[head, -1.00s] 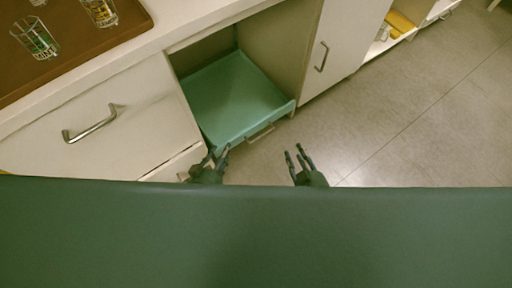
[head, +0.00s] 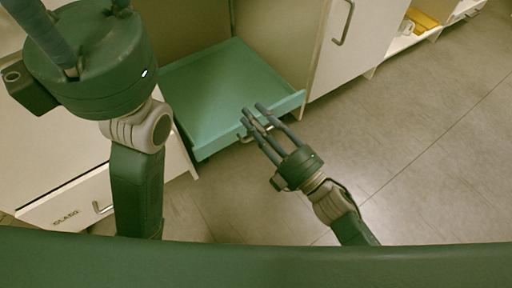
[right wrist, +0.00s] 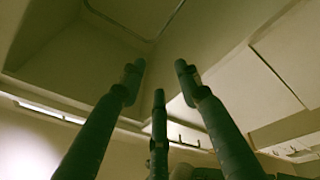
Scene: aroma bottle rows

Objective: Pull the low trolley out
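The low trolley (head: 226,93) is a flat teal tray-like platform on the floor inside an open cabinet bay, with a raised front lip and a metal bar handle (head: 250,133) on its front. My right gripper (head: 256,114) is at the trolley's front, its fingers pointing at the lip and overlapping the handle in the head view. Its three fingers are spread and empty in the right wrist view (right wrist: 159,75). Whether they touch the handle is unclear. My left gripper (head: 85,40) is raised high at the upper left, fingers apart, tips cut off by the frame edge.
A cabinet door (head: 362,45) with a bar handle stands right of the bay. A labelled drawer front (head: 75,205) is at lower left, partly behind my left arm. Open shelves (head: 400,45) with yellow items are at upper right. The floor (head: 400,140) ahead and right is clear.

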